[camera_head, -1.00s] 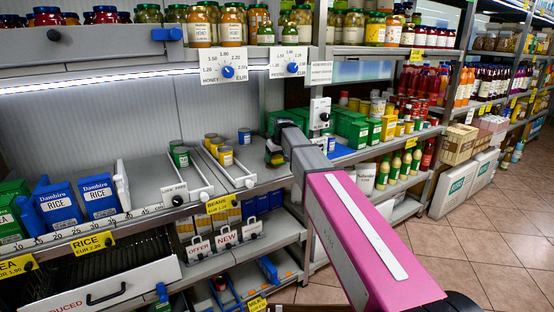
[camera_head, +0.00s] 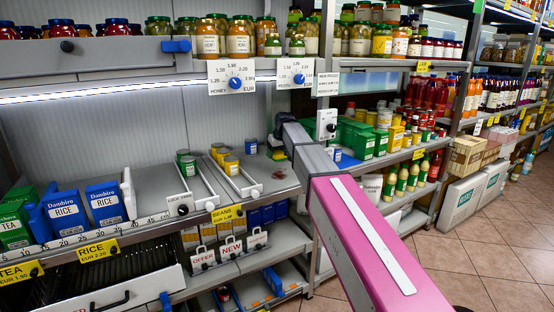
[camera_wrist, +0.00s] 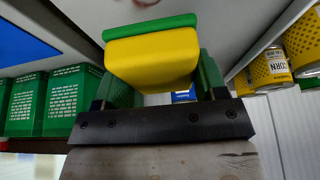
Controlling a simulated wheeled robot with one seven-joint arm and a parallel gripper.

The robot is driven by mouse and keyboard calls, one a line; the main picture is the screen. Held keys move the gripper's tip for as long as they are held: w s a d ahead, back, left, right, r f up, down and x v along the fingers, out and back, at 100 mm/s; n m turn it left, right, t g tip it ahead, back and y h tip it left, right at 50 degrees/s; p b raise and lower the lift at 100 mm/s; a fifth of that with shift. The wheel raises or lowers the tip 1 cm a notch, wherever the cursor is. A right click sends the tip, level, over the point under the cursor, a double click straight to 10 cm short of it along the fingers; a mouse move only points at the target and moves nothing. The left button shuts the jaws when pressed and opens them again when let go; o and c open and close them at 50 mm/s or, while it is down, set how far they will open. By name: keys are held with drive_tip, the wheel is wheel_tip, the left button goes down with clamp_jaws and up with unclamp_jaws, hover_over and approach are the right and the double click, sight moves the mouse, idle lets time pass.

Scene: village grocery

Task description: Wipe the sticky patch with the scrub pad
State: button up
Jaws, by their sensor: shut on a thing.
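My gripper (camera_head: 276,148) is over the right part of the grey shelf board in the head view. In the wrist view my gripper (camera_wrist: 155,82) is shut on the scrub pad, a yellow block (camera_wrist: 152,60) with a green layer (camera_wrist: 150,27) along one side. The sticky patch (camera_head: 279,174) is a small reddish-brown smear on the bare board, just in front of my gripper. A reddish mark also shows at the top edge of the wrist view. The pad looks apart from the patch; its exact height is unclear.
A blue can (camera_head: 251,146) stands left of my gripper. Yellow and green cans stand in white-railed lanes (camera_head: 236,180) farther left. Green boxes (camera_head: 361,142) stand on the right, beyond a shelf upright. Corn cans (camera_wrist: 272,66) show at right in the wrist view.

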drive_tip(key=shift+r, duration=1.2)
